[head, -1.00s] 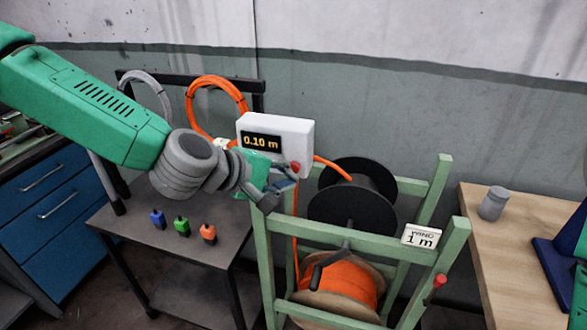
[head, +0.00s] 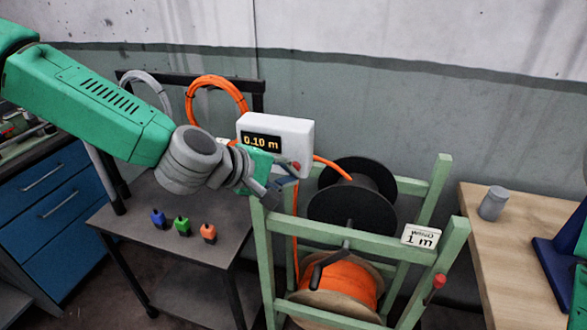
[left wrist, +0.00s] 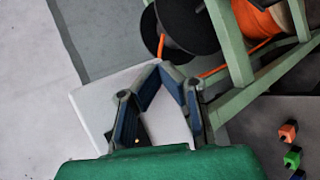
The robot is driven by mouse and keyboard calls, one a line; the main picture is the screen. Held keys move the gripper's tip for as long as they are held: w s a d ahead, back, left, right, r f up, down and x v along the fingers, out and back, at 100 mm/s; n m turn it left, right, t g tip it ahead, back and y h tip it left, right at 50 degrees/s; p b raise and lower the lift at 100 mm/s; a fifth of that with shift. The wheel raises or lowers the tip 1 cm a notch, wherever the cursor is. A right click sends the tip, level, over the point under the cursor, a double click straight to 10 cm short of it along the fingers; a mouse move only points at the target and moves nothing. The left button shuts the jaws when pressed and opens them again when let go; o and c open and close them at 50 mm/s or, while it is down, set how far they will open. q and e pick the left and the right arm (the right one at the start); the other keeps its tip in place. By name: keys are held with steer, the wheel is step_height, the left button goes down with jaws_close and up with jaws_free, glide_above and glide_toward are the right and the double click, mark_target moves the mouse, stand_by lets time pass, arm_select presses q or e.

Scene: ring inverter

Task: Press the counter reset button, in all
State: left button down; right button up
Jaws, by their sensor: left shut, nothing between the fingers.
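The white counter box (head: 304,132) stands behind the green frame, and its display (head: 261,142) reads 0.10 m. A small red button (head: 297,166) shows at the lower right of its front. My left gripper (head: 288,182) is shut and empty, just in front of and below the button in the head view. I cannot tell whether it touches the button. In the left wrist view the shut fingers (left wrist: 160,72) overlap the white box (left wrist: 95,98); the button is not discernible there.
The green frame (head: 447,240) holds a black reel (head: 375,178) and an orange cable spool (head: 345,283), close below my left gripper. Small blue, green and orange pieces (head: 208,232) sit on the grey table (head: 130,226). A wooden bench (head: 530,250) stands at right.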

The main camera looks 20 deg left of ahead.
arm_select(q)
steer(key=shift+w, duration=0.45)
steer(key=shift+s, duration=0.15)
stand_by(0.5)
steer(key=shift+s, duration=0.75)
steer(key=shift+s+a, duration=0.1)
steer(key=shift+s, duration=2.4)
steer(key=s+f+m+g+y+b, duration=0.1)
steer(key=s+f+m+g+b, duration=0.15)
steer(key=f, duration=0.55)
steer(key=s+f+m+g+b, duration=0.1)
steer(key=s+f+b, duration=0.1)
steer(key=s+f, duration=0.35)
steer(key=s+a+f+m+g+y+b, duration=0.1)
steer(key=s+a+f+m+y+b, duration=0.1)
steer(key=s+f, duration=0.4)
steer(key=s+a+f+m+g+y+b, duration=0.2)
steer(key=s+a+f, duration=0.4)
steer(key=f, duration=0.7)
steer(key=s+a+f+m+g+y+b, duration=0.1)
steer(key=s+a+f+m+b, duration=0.3)
steer(key=f, duration=0.5)
steer(key=shift+s+a+f+m+g+y+b, duration=0.25)
steer(key=shift+s+a+m+g+y+b, duration=0.15)
steer(key=shift+s+a+m+g, duration=0.4)
